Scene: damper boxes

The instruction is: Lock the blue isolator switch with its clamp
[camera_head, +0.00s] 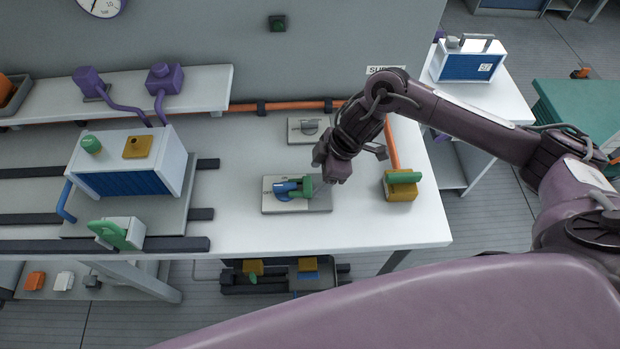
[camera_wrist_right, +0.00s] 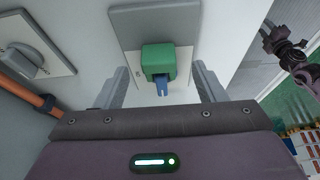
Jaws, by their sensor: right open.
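The blue isolator switch (camera_head: 283,188) sits on a light grey plate (camera_head: 268,205) on the white table. A green clamp (camera_head: 308,187) is at the right end of the switch, by its handle. In the right wrist view the green clamp (camera_wrist_right: 159,60) is between the fingers, with part of the blue switch (camera_wrist_right: 163,86) below it. My right gripper (camera_head: 333,174) is just right of and above the clamp in the head view. Its two fingers (camera_wrist_right: 164,88) are open, one on each side of the clamp, with gaps visible. My left gripper is not in view.
A second switch plate (camera_head: 308,130) with a grey knob lies behind. A blue and white box (camera_head: 125,165) stands on rails at left.

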